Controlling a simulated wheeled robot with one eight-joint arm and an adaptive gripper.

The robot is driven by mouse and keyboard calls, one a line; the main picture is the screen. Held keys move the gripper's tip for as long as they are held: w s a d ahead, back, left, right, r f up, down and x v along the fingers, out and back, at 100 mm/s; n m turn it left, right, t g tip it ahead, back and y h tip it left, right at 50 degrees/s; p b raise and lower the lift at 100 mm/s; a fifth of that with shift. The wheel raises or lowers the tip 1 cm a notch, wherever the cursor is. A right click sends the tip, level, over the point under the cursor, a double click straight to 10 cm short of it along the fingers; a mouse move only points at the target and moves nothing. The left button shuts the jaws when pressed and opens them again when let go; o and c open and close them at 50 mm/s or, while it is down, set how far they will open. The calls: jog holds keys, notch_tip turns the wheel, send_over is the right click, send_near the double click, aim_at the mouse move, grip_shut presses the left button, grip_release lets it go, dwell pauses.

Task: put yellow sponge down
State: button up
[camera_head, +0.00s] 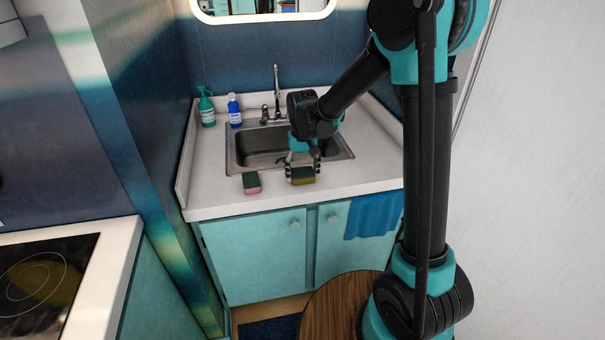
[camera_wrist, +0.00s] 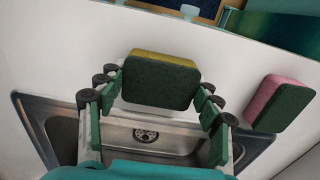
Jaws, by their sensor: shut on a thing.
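The yellow sponge (camera_head: 302,175) has a dark green side and is at the front edge of the sink, over the white counter. My gripper (camera_head: 302,171) is shut on it from the sink side. In the wrist view the sponge (camera_wrist: 161,80) sits between the fingertips of my gripper (camera_wrist: 161,88), its green face toward the camera and a yellow strip along the far edge. Whether its underside touches the counter cannot be told.
A pink and green sponge (camera_head: 251,183) lies on the counter (camera_head: 220,196) to the left. The sink (camera_head: 258,150) is behind, with a faucet (camera_head: 277,95). A green bottle (camera_head: 206,108) and a blue bottle (camera_head: 234,111) stand back left. A blue towel (camera_head: 372,215) hangs in front.

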aim_at(303, 172)
jog(key=shift+f, duration=0.15)
jog(key=o, duration=1.3)
notch_tip(303, 172, up, 12)
jog(key=s+d+f+m+t, duration=0.1)
jog(key=s+d+f, duration=0.3)
jog(key=s+d, duration=0.2)
jog(key=s+d+f+m+t, duration=0.1)
jog(key=s+d+f, duration=0.3)
jog(key=d, duration=0.5)
jog(key=s+d+f+m+t, duration=0.1)
jog(key=s+d+f, duration=0.3)
jog(key=s+d, duration=0.4)
jog(key=shift+s+d+f+t, duration=0.1)
jog(key=shift+s+d+t, duration=0.25)
jog(key=shift+s+t, duration=0.25)
